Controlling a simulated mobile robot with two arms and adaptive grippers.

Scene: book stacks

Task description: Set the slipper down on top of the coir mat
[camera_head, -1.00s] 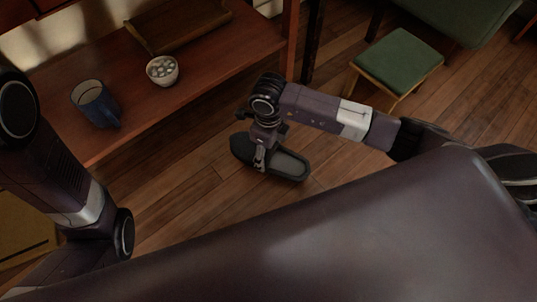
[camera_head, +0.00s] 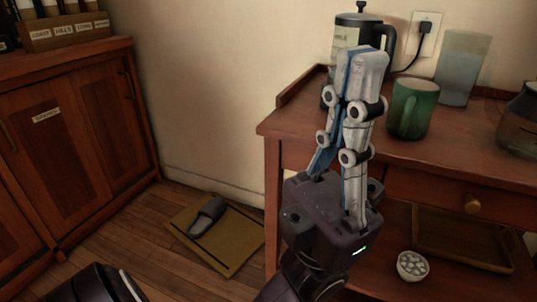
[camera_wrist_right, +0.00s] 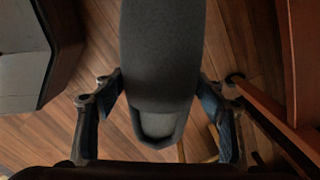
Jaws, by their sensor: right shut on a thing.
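The coir mat (camera_head: 240,240) is a tan-yellow rectangle with a dark stripe. It lies on the floor by the wall in the head view. One dark grey slipper (camera_head: 207,217) rests on its left part. Another dark grey slipper (camera_wrist_right: 163,40) fills the middle of the right wrist view, between the fingers of my right gripper (camera_wrist_right: 158,85), which is shut on it. The right gripper and this slipper are not visible in the head view. My left gripper (camera_head: 362,65) points up, its fingers together and empty, in front of the wooden table.
A wooden cabinet (camera_head: 75,140) stands left of the mat. The wooden table (camera_head: 440,165) on the right carries a green mug (camera_head: 411,108), a French press (camera_head: 345,38) and a glass container (camera_head: 463,68). Its lower shelf holds a bowl (camera_head: 412,266) and tray (camera_head: 462,240).

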